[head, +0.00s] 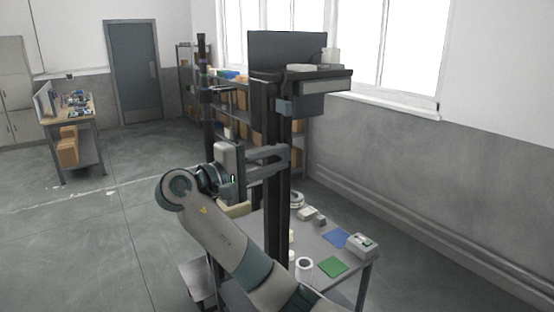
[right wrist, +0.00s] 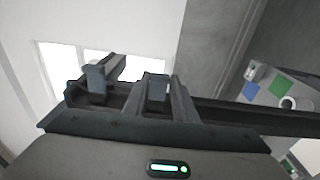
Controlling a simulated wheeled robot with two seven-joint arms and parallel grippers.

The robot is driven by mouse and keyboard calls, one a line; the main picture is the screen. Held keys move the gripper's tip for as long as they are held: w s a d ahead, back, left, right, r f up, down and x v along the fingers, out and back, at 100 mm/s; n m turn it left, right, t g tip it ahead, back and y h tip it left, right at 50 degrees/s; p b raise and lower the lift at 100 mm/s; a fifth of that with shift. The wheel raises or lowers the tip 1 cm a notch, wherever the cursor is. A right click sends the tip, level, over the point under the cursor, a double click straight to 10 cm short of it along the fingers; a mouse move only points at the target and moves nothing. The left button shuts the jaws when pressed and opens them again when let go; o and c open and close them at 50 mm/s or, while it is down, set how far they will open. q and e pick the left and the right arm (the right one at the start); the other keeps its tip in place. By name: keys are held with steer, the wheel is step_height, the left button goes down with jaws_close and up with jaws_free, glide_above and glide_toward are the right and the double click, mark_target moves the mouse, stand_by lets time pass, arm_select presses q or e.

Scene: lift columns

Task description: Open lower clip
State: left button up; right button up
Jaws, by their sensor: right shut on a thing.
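The dark lift column (head: 279,205) stands upright in the middle of the head view, with a tray and dark panel at its top. A blue-grey upper clip (head: 285,107) sits on it below the tray. My right gripper (head: 284,158) reaches the column from the left at mid-height, its two grey fingers closed on the lower clip. In the right wrist view a blue-grey block, which looks like the lower clip (right wrist: 157,88), shows at the dark rail between the fingers. The fingers hide most of it in the head view. My left gripper is not in view.
A grey table (head: 312,240) at the column's foot holds a blue mat (head: 336,237), a green mat (head: 333,267), a white roll (head: 304,267) and a small device (head: 361,245). A shelf rack (head: 236,125) stands behind.

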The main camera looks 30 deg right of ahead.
steer(key=shift+f, duration=0.1)
steer(key=o, duration=1)
steer(key=shift+d, duration=0.1)
steer(key=shift+o, duration=0.2)
steer(key=shift+a+b, duration=0.35)
steer(key=shift+a, duration=0.2)
steer(key=s+a+b, duration=0.2)
steer(key=a+b, duration=0.5)
steer(key=a, duration=0.9)
steer(key=shift+s+b, duration=0.4)
